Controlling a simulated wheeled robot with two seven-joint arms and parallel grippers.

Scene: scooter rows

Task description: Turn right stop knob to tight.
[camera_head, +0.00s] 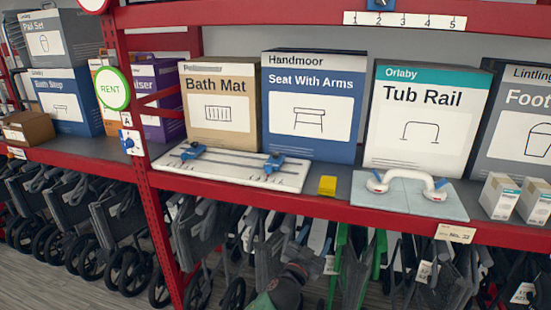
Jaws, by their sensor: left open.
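A pale board (230,172) with rails lies on the red-edged shelf, in front of the Bath Mat and Seat With Arms boxes. Two blue stop knobs sit on it. The right stop knob (274,162) is near the board's right end, and the left stop knob (193,151) is near its back left. Whether either knob is tight cannot be told at this size. My left gripper (312,260) is low at the bottom centre, below the shelf edge and apart from the knobs. It is open, though its fingers are small and dark here. My right gripper is not in view.
A yellow block (327,186) stands right of the board. Farther right, a white grab rail (408,182) sits on a pale plate (450,204). Small boxes (500,197) stand at the right. The red shelf edge (300,202) lies between my gripper and the board. Folded scooters or walkers hang below.

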